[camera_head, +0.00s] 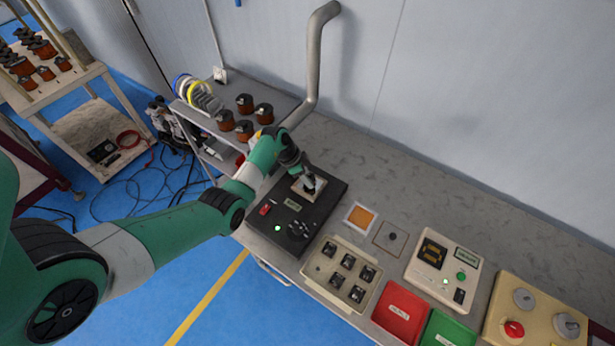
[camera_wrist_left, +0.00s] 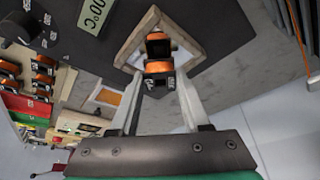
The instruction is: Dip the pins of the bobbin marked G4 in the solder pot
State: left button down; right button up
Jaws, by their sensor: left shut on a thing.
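The solder pot is a black unit (camera_head: 268,222) with a green light, a display and a pale square-framed bath (camera_head: 321,193). In the left wrist view the bath's frame (camera_wrist_left: 133,42) surrounds a bright, shiny surface. My left gripper (camera_head: 308,183) points down over the bath. Its two fingers are closed on a dark bobbin with an orange winding (camera_wrist_left: 159,67), which sits at the bath's near side. A similar dark and orange shape shows beyond it, apparently its reflection. The bobbin's mark is too small to read, and I cannot tell whether its pins touch the solder. My right gripper is not in view.
A tray with several dark bobbins (camera_head: 322,279) stands in front of the pot. An orange pad (camera_head: 361,217), a tester (camera_head: 442,268), a red bin (camera_head: 400,312) and a green bin (camera_head: 446,331) lie to the right. A shelf with several bobbins stands behind left. A grey duct rises behind.

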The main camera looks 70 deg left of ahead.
pick_arm(q)
jog(key=shift+f+b, duration=0.35)
jog(key=shift+f, duration=0.4)
dwell(1.6)
notch_tip(320, 180, up, 6)
jog(key=p, duration=0.6)
jog(key=shift+f+p, duration=0.15)
jog(key=shift+p, duration=0.2)
jog(key=shift+f, duration=0.1)
